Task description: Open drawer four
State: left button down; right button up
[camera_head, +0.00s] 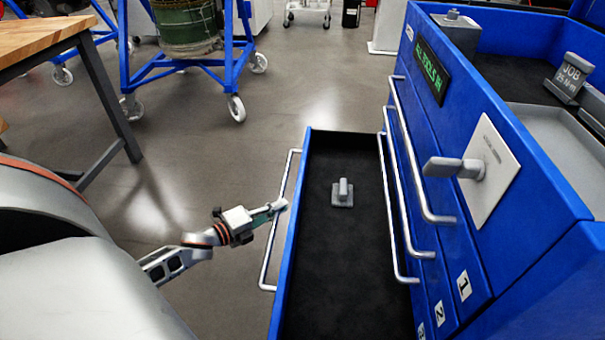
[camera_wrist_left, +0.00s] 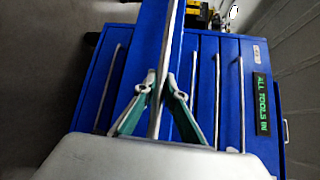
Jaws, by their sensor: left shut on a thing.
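The blue tool cabinet (camera_head: 455,215) stands at the right. Its open drawer (camera_head: 298,205), below three shut drawers, is pulled out and has a dark lined floor. Its own label is not in view. The drawer's silver bar handle (camera_head: 270,245) is on its front. My left gripper (camera_head: 277,207) is shut on this handle, with the arm coming from the left. In the left wrist view the green-sided fingers (camera_wrist_left: 160,88) close around the handle bar (camera_wrist_left: 167,55). My right gripper is not in view.
A small grey knobbed block (camera_head: 342,195) lies in the open drawer. A grey lever (camera_head: 455,168) sticks out from the cabinet side. A wooden-topped table (camera_head: 45,38) stands at the left. A blue wheeled stand (camera_head: 240,65) is behind; the floor between is clear.

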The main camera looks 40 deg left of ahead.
pick_arm(q)
jog(key=shift+s+a, duration=0.65)
jog(key=shift+a, duration=0.35)
jog(key=shift+s+a, duration=0.65)
jog(key=shift+a, duration=0.3)
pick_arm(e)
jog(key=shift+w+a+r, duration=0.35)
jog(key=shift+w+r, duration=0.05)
pick_arm(q)
jog(key=c, duration=2.1)
grip_release()
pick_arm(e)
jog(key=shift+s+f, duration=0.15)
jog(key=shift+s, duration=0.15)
pick_arm(q)
jog(key=v, duration=1.2)
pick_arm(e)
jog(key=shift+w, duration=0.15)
